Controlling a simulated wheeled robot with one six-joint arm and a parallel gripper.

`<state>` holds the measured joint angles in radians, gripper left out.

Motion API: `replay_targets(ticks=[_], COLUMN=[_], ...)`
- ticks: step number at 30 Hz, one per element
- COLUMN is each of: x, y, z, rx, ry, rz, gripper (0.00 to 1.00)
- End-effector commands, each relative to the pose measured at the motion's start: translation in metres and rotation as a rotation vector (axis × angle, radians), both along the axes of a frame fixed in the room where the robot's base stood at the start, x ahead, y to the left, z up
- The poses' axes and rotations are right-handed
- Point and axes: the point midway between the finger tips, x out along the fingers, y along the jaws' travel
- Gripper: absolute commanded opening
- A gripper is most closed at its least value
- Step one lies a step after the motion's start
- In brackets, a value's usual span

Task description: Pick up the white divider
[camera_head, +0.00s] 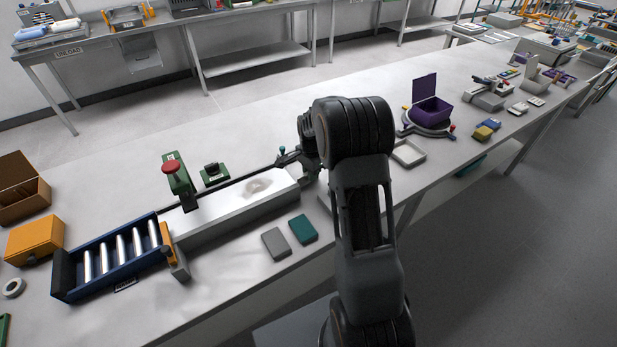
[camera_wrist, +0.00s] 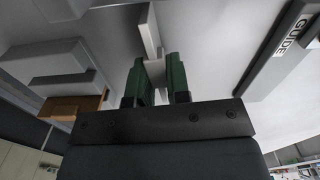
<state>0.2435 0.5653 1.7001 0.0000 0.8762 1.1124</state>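In the wrist view, my gripper (camera_wrist: 157,82) shows two green fingers with a gap between them. A thin white plate, seemingly the white divider (camera_wrist: 150,30), stands in line with that gap. White surface also shows between the fingers and seems to reach both. I cannot tell whether they press on it or only stand around it. In the head view my own arm hides the gripper and the divider.
A purple open box (camera_head: 431,110) stands right of my arm, near a shallow pale tray (camera_head: 408,153). Left are a blue roller rack (camera_head: 110,258) and an orange box (camera_head: 35,240). A grey block (camera_head: 277,243) and a teal block (camera_head: 303,229) lie at the front. A GUIDE-labelled bar (camera_wrist: 275,52) is close by.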

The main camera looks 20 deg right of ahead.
Motion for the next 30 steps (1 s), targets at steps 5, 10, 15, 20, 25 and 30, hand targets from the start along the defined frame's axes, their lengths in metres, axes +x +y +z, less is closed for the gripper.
replay_targets(ticks=[5, 10, 15, 20, 25, 30], x=[0.0, 0.0, 0.0, 0.0, -0.005, -0.027], y=[0.0, 0.0, 0.0, 0.0, -0.004, -0.018], z=[0.0, 0.0, 0.002, 0.013, 0.039, 0.069], rx=[0.0, 0.0, 0.0, 0.0, -0.001, -0.002], ry=[0.0, 0.0, -0.001, -0.003, -0.004, -0.006], rz=[0.0, 0.0, 0.0, 0.0, -0.003, -0.004], gripper=[0.0, 0.0, 0.0, 0.0, 0.0, 0.0])
